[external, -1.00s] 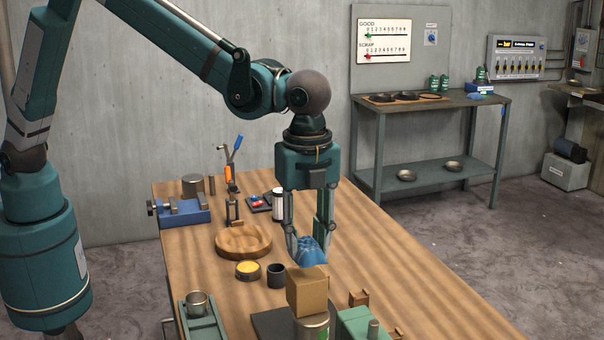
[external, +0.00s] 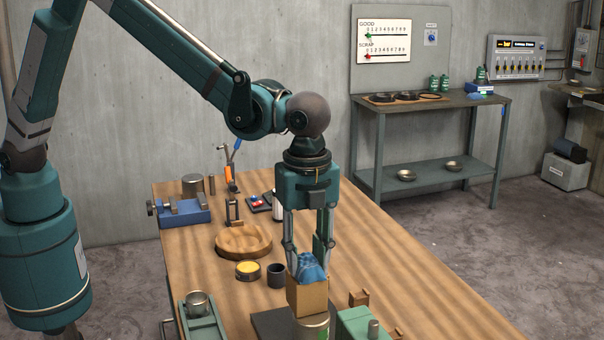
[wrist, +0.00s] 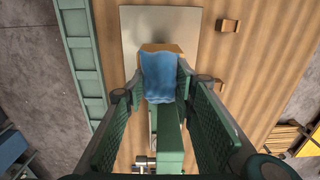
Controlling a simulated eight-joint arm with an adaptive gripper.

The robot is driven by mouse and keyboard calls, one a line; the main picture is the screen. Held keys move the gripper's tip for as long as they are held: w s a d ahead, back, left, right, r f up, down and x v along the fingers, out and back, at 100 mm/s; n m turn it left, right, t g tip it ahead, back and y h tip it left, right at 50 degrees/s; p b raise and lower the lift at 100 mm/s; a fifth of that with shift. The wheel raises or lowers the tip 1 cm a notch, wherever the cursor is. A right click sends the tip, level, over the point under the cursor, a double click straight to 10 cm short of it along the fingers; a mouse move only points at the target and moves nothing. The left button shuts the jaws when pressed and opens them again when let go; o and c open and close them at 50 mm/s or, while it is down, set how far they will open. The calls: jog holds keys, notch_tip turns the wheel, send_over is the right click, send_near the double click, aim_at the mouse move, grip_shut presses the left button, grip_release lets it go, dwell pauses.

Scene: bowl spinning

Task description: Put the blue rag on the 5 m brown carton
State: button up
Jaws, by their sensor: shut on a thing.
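The blue rag (external: 309,268) is pinched between the fingertips of my gripper (external: 308,262). In the external view it is at the top of the brown carton (external: 307,296), overlapping its upper edge; I cannot tell whether it rests on the carton or hangs just above it. The carton stands on a round tin (external: 311,328). In the wrist view the rag (wrist: 160,77) hangs between the fingertips (wrist: 158,88) and covers most of the carton (wrist: 161,47), leaving only its far edge showing.
A grey plate (wrist: 133,30) lies beneath the tin. A green machine (external: 364,325) stands just right of it, and a green tray (external: 203,325) with a metal cup (external: 197,303) is at left. A dark cup (external: 277,275), yellow tin (external: 248,269) and wooden disc (external: 243,241) stand behind.

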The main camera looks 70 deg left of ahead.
aim_at(307, 258)
jog(key=o, duration=0.8)
jog(key=shift+r, duration=0.2)
notch_tip(307, 258, up, 12)
jog(key=shift+f, duration=0.1)
dwell(0.7)
